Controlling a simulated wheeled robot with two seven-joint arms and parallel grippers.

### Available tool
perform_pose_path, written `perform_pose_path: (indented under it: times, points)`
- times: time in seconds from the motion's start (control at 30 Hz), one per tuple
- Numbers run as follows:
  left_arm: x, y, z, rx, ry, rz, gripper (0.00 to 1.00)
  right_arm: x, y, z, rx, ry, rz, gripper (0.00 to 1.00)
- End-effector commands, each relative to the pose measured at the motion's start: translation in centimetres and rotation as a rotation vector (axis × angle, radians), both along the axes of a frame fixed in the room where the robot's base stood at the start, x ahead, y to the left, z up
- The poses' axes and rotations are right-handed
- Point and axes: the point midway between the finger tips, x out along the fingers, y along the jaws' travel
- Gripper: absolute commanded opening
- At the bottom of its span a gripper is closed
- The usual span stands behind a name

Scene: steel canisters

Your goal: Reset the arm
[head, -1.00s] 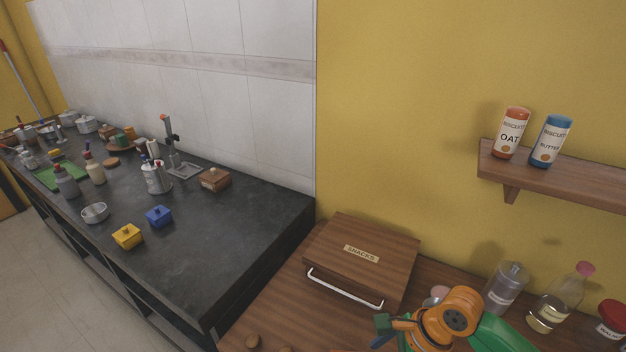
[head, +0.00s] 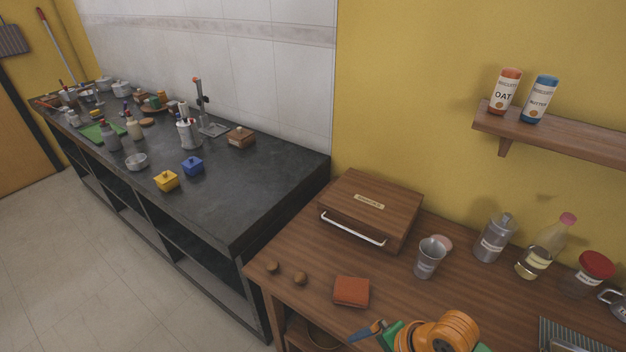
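My orange and green arm (head: 440,334) comes in at the bottom edge, right of centre, over the wooden table's front. I take it as my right arm, since its green link runs off to the right. Its gripper (head: 368,329) shows as a blue tip pointing left, just in front of an orange-brown folded item (head: 351,291). The fingers are too small and cut off to tell open from shut. I see nothing held. My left gripper is out of view. A steel canister with a label (head: 493,240) stands upright at the table's back, and a steel cup (head: 429,259) stands left of it.
The wooden table (head: 300,305) bears a SNACKS box (head: 368,208), a bottle (head: 540,255) and a red-lidded jar (head: 590,273). A dark counter (head: 250,180) with several small items stands left.

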Motion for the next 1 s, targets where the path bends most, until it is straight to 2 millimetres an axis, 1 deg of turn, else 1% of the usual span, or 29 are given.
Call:
perform_pose_path:
  times: [0.03,0.1,0.27,0.37,0.47,0.67,0.7,0.83,0.97,1.0]
  points:
    - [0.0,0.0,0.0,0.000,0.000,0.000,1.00,-0.6,0.4,-0.3,-0.013,-0.039,0.073,1.00]
    - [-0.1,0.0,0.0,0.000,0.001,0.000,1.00,-1.2,0.6,-0.6,-0.052,-0.114,0.192,1.00]
    - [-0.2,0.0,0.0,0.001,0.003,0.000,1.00,-2.7,0.1,-1.1,-0.174,-0.262,0.449,1.00]
    - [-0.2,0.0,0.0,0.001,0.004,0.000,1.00,-3.8,-0.8,-1.3,-0.272,-0.324,0.599,1.00]
    - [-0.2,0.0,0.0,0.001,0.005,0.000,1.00,-5.1,-2.3,-1.5,-0.379,-0.354,0.742,1.00]
    - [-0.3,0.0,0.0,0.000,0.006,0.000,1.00,-8.4,-6.0,-1.8,-0.578,-0.313,1.016,1.00]
    - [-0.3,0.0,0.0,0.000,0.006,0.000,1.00,-7.9,-5.8,-3.3,-0.571,-0.308,1.018,1.00]
    - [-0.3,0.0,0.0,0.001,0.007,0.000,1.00,-7.6,-5.7,-7.5,-0.556,-0.287,1.028,1.00]
    - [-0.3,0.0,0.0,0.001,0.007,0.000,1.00,-8.0,-5.6,-12.0,-0.542,-0.264,1.040,1.00]
    - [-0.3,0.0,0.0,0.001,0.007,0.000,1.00,-8.3,-5.6,-13.5,-0.536,-0.257,1.044,1.00]
